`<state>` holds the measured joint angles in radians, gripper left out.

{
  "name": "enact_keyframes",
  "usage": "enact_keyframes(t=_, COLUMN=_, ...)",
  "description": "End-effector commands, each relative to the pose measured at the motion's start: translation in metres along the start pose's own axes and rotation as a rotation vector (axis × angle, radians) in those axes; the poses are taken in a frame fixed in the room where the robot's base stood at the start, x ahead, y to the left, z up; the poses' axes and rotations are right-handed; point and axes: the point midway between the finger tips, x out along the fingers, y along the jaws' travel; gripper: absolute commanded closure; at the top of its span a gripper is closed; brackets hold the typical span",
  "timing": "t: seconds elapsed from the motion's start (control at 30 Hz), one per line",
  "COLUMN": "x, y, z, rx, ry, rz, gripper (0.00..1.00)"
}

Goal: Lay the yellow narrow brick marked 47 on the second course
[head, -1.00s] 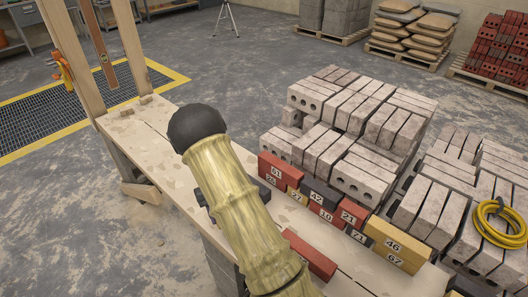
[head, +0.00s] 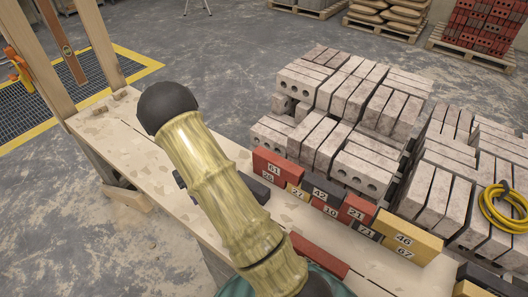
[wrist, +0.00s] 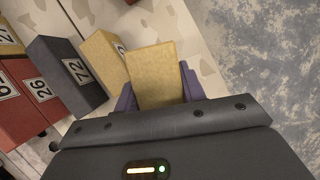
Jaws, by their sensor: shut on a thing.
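In the wrist view my gripper (wrist: 157,88) is shut on a plain yellow brick (wrist: 155,72), with a purple finger on either side. No number shows on the held brick, so I cannot read whether it is 47. Just left of it is another yellow brick (wrist: 100,56) with a partly hidden label, then a dark brick marked 72 (wrist: 66,66) and a red brick marked 26 (wrist: 40,90). In the head view my arm hides the gripper's jaws and the held brick.
Numbered bricks stand two high along the bench (head: 225,150), including red 61 (head: 283,160), dark 42 (head: 325,186) and yellow 46 (head: 415,236). A red brick (head: 318,254) lies nearer me. Grey brick stacks (head: 350,90) stand behind. A timber post (head: 48,50) rises at left.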

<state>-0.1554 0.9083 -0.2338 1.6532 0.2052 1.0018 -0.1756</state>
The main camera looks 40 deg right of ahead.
Motion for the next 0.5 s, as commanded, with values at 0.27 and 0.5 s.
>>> enact_keyframes(t=0.27, x=-0.003, y=0.002, z=0.000, rx=0.022, ry=0.001, rz=-0.009, gripper=0.96)
enact_keyframes(t=0.5, x=-0.025, y=0.024, z=0.001, rx=0.336, ry=0.001, rz=-0.140, gripper=0.96)
